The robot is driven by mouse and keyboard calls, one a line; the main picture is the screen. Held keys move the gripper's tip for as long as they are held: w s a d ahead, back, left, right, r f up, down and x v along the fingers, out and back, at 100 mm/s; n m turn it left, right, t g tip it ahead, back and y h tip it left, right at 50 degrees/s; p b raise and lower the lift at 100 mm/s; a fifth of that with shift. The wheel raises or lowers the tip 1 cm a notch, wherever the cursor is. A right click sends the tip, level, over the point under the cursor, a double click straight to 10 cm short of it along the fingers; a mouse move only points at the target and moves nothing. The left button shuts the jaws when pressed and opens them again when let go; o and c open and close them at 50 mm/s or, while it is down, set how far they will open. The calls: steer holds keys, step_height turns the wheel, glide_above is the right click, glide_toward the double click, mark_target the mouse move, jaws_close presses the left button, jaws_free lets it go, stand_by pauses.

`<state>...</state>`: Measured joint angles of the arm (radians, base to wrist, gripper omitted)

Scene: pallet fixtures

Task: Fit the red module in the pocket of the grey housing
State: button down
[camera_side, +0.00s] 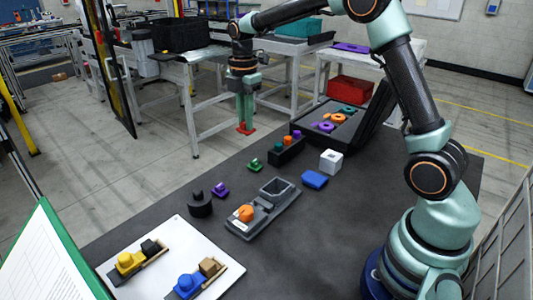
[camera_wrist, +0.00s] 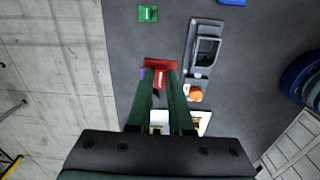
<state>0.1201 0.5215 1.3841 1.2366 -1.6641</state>
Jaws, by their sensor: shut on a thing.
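My gripper (camera_side: 245,120) is shut on the red module (camera_side: 246,131) and holds it up in the air. In the wrist view the red module (camera_wrist: 161,63) shows between and beyond the green fingertips (camera_wrist: 161,84). The grey housing (camera_side: 264,208) lies on the dark table, below and to the right of my gripper in the side view. Its rectangular pocket (camera_side: 277,187) looks empty. An orange part (camera_side: 246,213) sits at the housing's other end. In the wrist view the housing (camera_wrist: 188,55) is to the right of the module, apart from it.
A green block (camera_side: 254,164), a purple block (camera_side: 220,190), a black round part (camera_side: 200,204), a blue block (camera_side: 314,179) and a white cube (camera_side: 331,161) stand around the housing. A white board (camera_side: 185,245) with yellow and blue parts lies nearer. A dark case (camera_side: 350,128) stands open behind.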

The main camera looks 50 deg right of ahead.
glide_toward(279, 180)
steer(key=s+a, duration=0.1)
steer(key=a, duration=0.1)
steer(key=shift+s+d+f, duration=0.1)
steer(key=shift+f, duration=1.3)
steer(key=shift+s+f, duration=0.1)
steer(key=shift+f, duration=1.3)
steer(key=shift+f, duration=1.45)
steer(key=c, duration=0.7)
jaws_free()
steer(key=shift+c, duration=1.4)
steer(key=shift+r, duration=0.1)
